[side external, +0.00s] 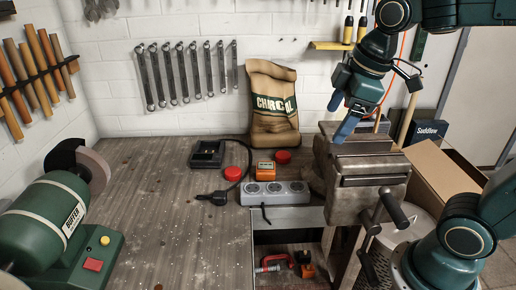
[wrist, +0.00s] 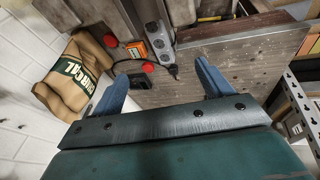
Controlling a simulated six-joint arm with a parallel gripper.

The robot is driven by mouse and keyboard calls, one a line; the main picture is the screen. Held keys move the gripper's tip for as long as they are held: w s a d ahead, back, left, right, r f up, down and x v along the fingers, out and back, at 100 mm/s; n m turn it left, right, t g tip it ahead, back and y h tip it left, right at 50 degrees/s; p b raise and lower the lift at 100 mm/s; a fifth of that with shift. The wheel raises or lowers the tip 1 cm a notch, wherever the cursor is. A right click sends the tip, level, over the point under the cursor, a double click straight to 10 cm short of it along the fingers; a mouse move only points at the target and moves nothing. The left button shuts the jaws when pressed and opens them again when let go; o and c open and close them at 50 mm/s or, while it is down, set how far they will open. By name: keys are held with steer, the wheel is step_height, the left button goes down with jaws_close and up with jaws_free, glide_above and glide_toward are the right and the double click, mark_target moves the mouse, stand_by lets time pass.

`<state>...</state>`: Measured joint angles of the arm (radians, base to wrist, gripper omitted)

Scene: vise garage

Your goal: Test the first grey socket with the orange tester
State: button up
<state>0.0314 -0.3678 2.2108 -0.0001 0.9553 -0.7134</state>
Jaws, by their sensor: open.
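A grey power strip (side external: 274,192) with several round sockets lies on the bench near its front edge. The orange tester (side external: 265,170) stands just behind it, with a pale label on top. Both show in the wrist view, the tester (wrist: 135,50) beside the strip (wrist: 157,38). A black plug (side external: 212,198) on a cord lies left of the strip. My gripper (side external: 346,122) is in the air above the vise, right of and above the tester. In the wrist view its blue fingers (wrist: 160,82) are spread wide with nothing between them.
The vise (side external: 365,170) stands right of the strip. A charcoal bag (side external: 272,108) leans on the back wall. Red round objects (side external: 232,173) and a black charger-like box (side external: 207,153) lie near the tester. A green buffer (side external: 60,215) is at left. An open drawer (side external: 290,262) is below. The bench middle is clear.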

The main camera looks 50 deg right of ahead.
steer(key=w+d+f+n+g, duration=0.2)
steer(key=w+f+n, duration=0.1)
steer(key=w+n, duration=0.75)
steer(key=n+g, duration=0.2)
steer(key=n, duration=0.6)
glide_above(266, 167)
step_height(266, 167, down, 10)
steer(key=r, duration=0.1)
steer(key=shift+w+f, duration=0.25)
steer(key=shift+f, duration=0.05)
steer(key=shift+f, duration=0.1)
steer(key=shift+f, duration=4.25)
steer(key=shift+s+f, duration=0.2)
steer(key=shift+f, duration=2.4)
